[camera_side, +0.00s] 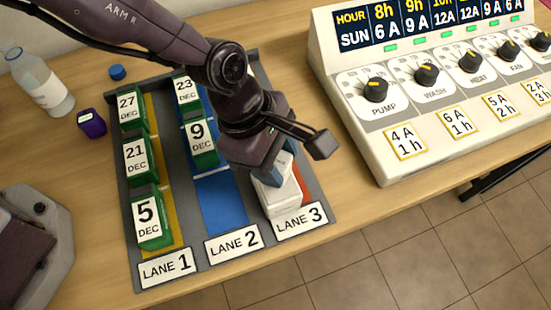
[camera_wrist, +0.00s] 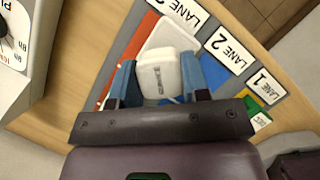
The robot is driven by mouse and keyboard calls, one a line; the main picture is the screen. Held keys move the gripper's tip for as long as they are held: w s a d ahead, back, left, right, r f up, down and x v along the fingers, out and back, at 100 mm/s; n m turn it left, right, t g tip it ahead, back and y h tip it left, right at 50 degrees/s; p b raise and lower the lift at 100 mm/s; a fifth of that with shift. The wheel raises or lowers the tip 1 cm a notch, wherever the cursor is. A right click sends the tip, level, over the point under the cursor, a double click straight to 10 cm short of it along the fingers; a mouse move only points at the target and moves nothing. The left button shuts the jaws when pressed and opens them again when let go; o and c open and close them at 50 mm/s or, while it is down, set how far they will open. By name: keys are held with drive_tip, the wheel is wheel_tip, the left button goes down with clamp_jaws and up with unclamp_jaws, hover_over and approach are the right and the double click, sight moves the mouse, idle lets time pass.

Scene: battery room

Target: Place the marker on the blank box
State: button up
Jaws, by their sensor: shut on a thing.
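My gripper (camera_wrist: 162,84) has blue-grey fingers and is at the front of lane 3. It is shut on a white block (camera_wrist: 165,76) with rounded corners and a small dark print on its face. I cannot tell whether this block is the marker. A plain white box (camera_wrist: 168,38) lies just beyond it in lane 3, and this box also shows below my gripper in the side view (camera_side: 282,202). The held block and the box overlap in both views, so I cannot tell whether they touch. My wrist hides the back of lane 3.
A grey tray (camera_side: 122,215) has three lanes. Green dated boxes stand in lane 1 (camera_side: 148,220) and lane 2 (camera_side: 201,142). The blue front of lane 2 is bare. A control panel (camera_side: 400,165) stands right; a bottle (camera_side: 42,85), purple block (camera_side: 91,123) and blue cap (camera_side: 117,72) stand left.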

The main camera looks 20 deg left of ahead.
drive_tip(key=shift+f, duration=0.85)
drive_tip(key=shift+f, duration=0.15)
drive_tip(key=o, duration=0.9)
drive_tip(key=v, duration=1.2)
drive_tip(key=shift+a, duration=0.1)
drive_tip(key=shift+r, duration=0.25)
